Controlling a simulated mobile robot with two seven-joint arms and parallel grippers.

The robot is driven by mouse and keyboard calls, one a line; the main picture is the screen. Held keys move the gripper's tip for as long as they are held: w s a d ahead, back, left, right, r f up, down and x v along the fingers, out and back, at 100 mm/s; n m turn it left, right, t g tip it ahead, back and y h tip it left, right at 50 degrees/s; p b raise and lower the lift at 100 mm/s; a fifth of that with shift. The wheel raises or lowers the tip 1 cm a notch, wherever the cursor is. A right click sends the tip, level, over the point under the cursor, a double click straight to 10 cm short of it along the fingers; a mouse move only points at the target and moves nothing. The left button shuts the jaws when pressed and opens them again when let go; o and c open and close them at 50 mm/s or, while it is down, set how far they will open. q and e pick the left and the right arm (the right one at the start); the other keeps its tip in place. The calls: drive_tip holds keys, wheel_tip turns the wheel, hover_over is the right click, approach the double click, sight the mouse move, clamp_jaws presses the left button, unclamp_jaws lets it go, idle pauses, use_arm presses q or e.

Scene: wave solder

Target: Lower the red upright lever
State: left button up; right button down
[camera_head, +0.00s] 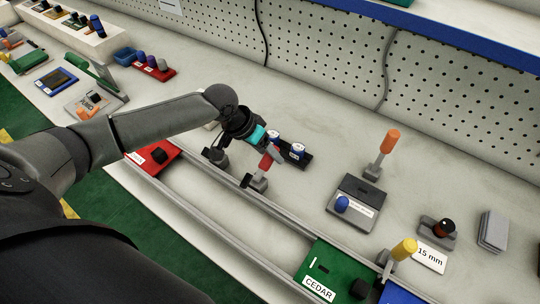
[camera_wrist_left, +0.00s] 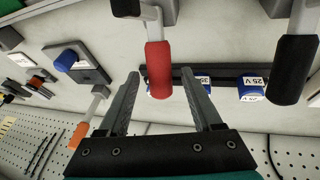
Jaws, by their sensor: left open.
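The red lever (camera_head: 266,160) stands upright on a small grey base (camera_head: 256,184) beside the rails in the head view. In the left wrist view its red handle (camera_wrist_left: 158,70) appears between the two fingers, with a gap on each side. My left gripper (camera_head: 272,150) is open at the handle and partly covers it in the head view. Its dark fingers also show in the left wrist view (camera_wrist_left: 158,82). I cannot tell the exact depth of the handle between them. My right gripper is not in view.
A black-handled lever (camera_wrist_left: 294,70) stands close by. Blue capacitors (camera_head: 297,151) sit in a dark holder behind the red lever. An orange lever (camera_head: 389,141) and a yellow lever (camera_head: 404,250) stand to the right. A red box (camera_head: 158,156) and green CEDAR board (camera_head: 330,270) lie along the rails.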

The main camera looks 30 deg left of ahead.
use_arm(q)
drive_tip(key=shift+x, duration=0.85)
drive_tip(key=shift+c, duration=0.3)
clamp_jaws()
idle(0.5)
